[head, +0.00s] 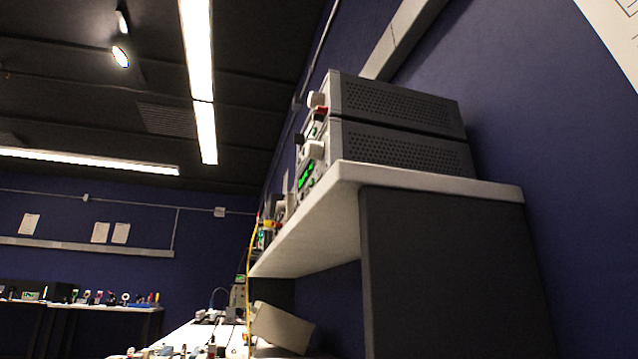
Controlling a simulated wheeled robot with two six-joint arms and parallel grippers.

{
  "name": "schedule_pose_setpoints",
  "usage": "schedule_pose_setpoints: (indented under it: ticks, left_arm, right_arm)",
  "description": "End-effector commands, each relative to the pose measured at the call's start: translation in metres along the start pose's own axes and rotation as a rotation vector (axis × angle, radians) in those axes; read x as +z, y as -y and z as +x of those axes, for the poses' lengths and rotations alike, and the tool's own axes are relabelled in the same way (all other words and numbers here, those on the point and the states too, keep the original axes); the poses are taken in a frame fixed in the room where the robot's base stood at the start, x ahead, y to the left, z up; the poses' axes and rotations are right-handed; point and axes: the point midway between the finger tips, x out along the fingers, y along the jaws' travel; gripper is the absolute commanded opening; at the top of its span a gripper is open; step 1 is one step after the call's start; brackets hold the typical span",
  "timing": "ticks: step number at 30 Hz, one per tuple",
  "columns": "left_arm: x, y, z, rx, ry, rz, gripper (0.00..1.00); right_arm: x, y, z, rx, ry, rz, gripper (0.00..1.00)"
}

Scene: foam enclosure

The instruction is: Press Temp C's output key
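Two grey bench instruments, one upper (395,104) and one lower (400,150), are stacked on a white shelf (440,180) at the right. I see them from the side, so their front panels are steeply foreshortened. The lower one has a lit green display (306,174) and a pale knob. The upper one has a pale knob (316,99) and a red part on its front. I cannot read any label, so I cannot tell which unit is Temp C or pick out its output key. Neither of my grippers is in view.
A dark side panel (450,275) supports the shelf's near end. More equipment (265,235) stands farther along it, with a yellow cable (250,270) hanging down. A cluttered white bench (190,338) lies below. Another bench (100,306) stands at the far left wall.

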Motion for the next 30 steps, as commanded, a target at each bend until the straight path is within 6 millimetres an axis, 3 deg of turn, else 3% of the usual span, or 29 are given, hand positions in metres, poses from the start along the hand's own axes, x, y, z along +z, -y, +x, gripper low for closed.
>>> schedule_pose_setpoints:
  ticks: [3, 7, 30]
  left_arm:
    - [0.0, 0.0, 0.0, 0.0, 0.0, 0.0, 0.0]
    - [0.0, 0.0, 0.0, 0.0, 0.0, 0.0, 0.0]
    - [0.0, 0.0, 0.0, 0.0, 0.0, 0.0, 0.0]
  right_arm:
    - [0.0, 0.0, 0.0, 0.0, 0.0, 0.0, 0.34]
    - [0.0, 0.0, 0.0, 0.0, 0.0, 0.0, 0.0]
    - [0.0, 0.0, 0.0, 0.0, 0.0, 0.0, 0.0]
